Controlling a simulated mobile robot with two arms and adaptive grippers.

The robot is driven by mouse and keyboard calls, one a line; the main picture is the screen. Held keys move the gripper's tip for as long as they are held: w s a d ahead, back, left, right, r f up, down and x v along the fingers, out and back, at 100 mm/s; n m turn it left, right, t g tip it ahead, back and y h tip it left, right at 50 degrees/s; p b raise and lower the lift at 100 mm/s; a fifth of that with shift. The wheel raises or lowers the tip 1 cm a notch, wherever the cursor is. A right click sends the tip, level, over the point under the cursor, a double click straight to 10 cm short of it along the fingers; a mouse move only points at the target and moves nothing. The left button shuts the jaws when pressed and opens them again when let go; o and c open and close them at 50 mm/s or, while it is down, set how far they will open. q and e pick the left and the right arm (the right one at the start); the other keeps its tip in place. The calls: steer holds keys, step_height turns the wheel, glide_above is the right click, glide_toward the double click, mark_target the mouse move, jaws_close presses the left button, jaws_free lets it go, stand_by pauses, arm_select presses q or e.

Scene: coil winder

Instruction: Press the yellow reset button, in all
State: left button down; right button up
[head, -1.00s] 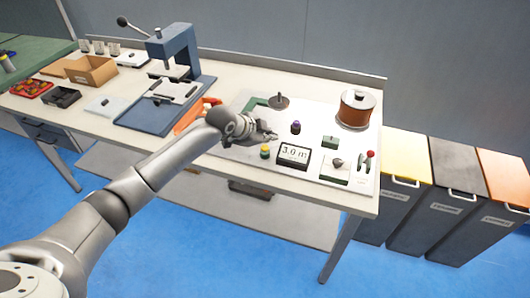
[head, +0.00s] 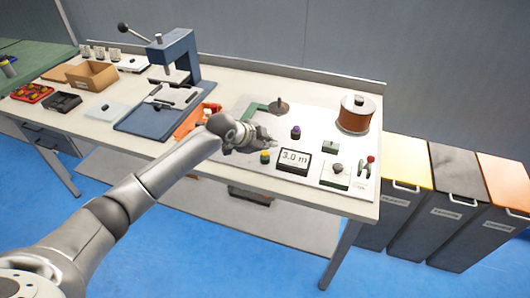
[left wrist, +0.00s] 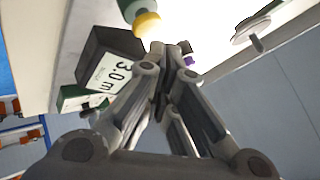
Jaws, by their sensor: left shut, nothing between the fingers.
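The yellow reset button (head: 265,154) sits on a dark green base on the white winder panel. It also shows in the left wrist view (left wrist: 147,24), at the top, just beyond and left of my fingertips. My left gripper (head: 270,142) is shut and empty, held above the panel just behind the button in the head view. In the left wrist view the closed fingertips (left wrist: 172,47) appear apart from the button. A display (head: 294,161) reading 3.0 m stands right of the button. My right gripper is not in view.
A purple knob (head: 296,132) stands behind the display, and a copper wire spool (head: 356,113) at the panel's back right. A lever with a red knob (head: 371,159) is at the right. A blue press (head: 175,60) stands left. Bins (head: 455,205) stand beside the table.

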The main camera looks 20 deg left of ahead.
mark_target(267, 154)
arm_select(q)
steer(key=shift+f, duration=0.2)
stand_by(0.4)
steer(key=shift+f, duration=0.25)
steer(key=shift+f, duration=0.55)
stand_by(0.8)
steer(key=shift+r, duration=0.1)
steer(key=shift+r+p, duration=0.8)
steer(key=shift+r, duration=0.05)
step_height(267, 154, up, 5)
steer(key=p, duration=0.4)
steer(key=shift+r+p, duration=0.1)
steer(key=shift+p, duration=0.3)
